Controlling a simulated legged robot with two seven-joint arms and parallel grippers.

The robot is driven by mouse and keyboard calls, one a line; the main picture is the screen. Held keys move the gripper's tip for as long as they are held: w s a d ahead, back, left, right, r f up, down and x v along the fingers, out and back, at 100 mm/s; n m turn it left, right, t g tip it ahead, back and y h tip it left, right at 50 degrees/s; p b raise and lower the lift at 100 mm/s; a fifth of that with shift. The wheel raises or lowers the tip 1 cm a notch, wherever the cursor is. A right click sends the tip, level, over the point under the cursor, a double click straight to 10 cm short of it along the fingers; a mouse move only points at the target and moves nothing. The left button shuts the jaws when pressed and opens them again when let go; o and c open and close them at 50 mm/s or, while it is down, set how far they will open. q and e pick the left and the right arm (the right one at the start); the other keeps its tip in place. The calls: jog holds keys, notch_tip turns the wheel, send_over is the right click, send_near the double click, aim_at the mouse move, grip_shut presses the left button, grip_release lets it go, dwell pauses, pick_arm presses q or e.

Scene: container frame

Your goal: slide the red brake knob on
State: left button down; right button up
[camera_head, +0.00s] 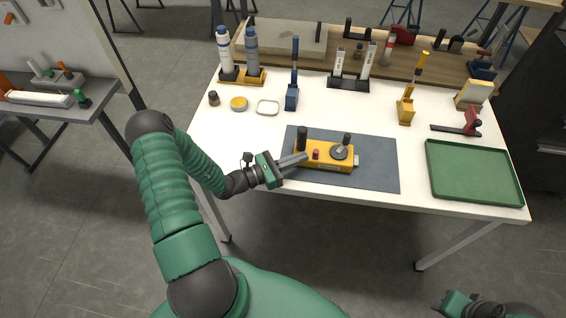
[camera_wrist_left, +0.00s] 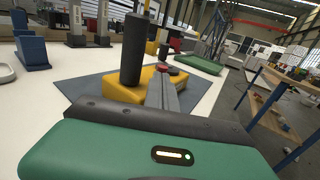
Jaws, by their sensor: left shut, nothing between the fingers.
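The red brake knob (camera_head: 316,154) is a small red piece on the top of a yellow box (camera_head: 338,165), between a black upright cylinder (camera_head: 302,138) and a grey disc with a black handle (camera_head: 340,152). My left gripper (camera_head: 304,158) is shut and empty, its fingertips at the box's left end, close to the red knob. In the left wrist view the shut fingers (camera_wrist_left: 162,92) point toward the red knob (camera_wrist_left: 167,69); I cannot tell whether they touch it. My right gripper (camera_head: 455,304) is at the bottom right corner, its fingers not clearly seen.
The box lies on a dark grey mat (camera_head: 375,178) on a white table. A green tray (camera_head: 472,172) stands at the right. Bottles (camera_head: 252,52), a blue tool (camera_head: 292,95) and a yellow tool (camera_head: 406,108) stand behind. The mat's right part is free.

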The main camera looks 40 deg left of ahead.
pick_arm(q)
jog(key=shift+x, duration=0.95)
